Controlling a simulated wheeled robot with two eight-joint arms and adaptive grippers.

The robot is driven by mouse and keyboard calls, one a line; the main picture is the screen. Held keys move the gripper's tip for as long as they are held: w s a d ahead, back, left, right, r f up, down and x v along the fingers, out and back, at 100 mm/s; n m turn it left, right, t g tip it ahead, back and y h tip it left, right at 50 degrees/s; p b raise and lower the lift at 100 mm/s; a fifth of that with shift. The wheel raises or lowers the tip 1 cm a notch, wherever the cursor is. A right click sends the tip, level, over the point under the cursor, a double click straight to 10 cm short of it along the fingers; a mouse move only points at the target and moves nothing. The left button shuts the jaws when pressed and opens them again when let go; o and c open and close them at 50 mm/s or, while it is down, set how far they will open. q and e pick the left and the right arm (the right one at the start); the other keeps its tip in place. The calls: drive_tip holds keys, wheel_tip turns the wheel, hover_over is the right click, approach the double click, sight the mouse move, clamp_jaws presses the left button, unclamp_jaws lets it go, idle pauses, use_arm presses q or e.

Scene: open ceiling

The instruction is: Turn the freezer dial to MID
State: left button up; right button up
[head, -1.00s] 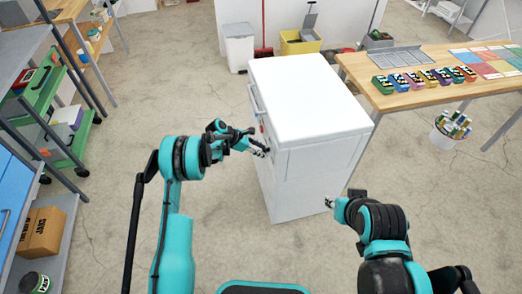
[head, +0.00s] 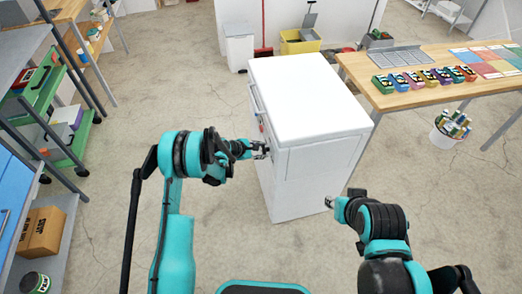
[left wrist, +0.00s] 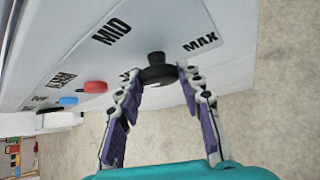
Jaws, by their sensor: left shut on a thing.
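The white freezer (head: 308,100) stands in the middle of the head view, its control side facing left. In the left wrist view its black dial (left wrist: 156,72) sits by the panel edge, with printed labels MID (left wrist: 111,31) and MAX (left wrist: 201,42) around it. A third label by the dial is partly covered. The dial's black nub shows between MID and MAX; its exact setting is unclear. My left gripper (head: 264,150) is shut on the dial, one finger on each side. In the head view the gripper hides the dial. My right gripper (head: 331,202) is beside the freezer's lower right; its opening is too small to judge.
A red button (left wrist: 95,87) and a blue button (left wrist: 69,101) sit on the panel beside the dial. A wooden table (head: 440,92) with colored items stands at right, a bucket (head: 450,129) by it.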

use_arm(q)
drive_tip(key=shift+m+t, duration=0.3)
drive_tip(key=shift+t, duration=0.2)
idle(0.3)
drive_tip(key=o, duration=1.1)
drive_tip(key=shift+o, duration=0.2)
drive_tip(key=shift+s, duration=0.1)
drive_tip(key=v, duration=1.2)
drive_tip(key=shift+s+d, duration=0.15)
drive_tip(key=shift+f, duration=0.1)
